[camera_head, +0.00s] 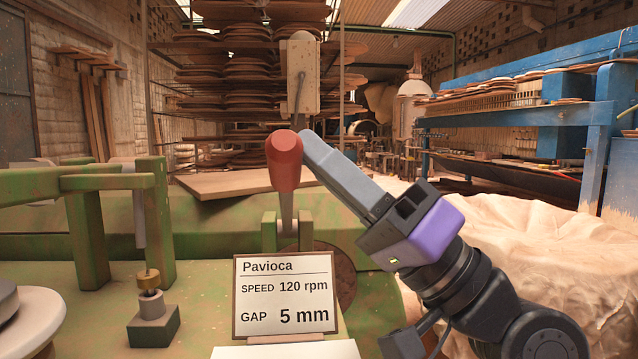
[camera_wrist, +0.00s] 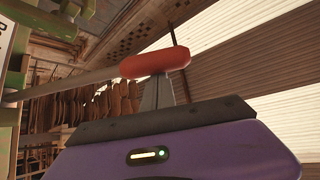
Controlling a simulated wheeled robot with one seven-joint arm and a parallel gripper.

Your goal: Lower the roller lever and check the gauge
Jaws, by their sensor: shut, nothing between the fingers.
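The roller lever has a red knob (camera_head: 284,160) on a grey metal rod (camera_head: 287,214). It stands nearly upright between green posts, behind a sign card. In the wrist view the red knob (camera_wrist: 155,62) lies across the fingertips, its rod running off to the left. My gripper (camera_head: 310,143) is shut and empty, reaching in from the right with its fingertips at the upper right of the knob. The fingertips also show in the wrist view (camera_wrist: 159,84), against or very close to the knob; contact is unclear. I cannot make out a gauge.
The sign card (camera_head: 284,294) reads Pavioca, speed 120 rpm, gap 5 mm. A green frame (camera_head: 87,235) stands left, with a brass-topped fitting (camera_head: 151,302) before it. A pale cloth-like heap (camera_head: 545,255) lies right. Stacked racks and a blue machine (camera_head: 595,150) stand behind.

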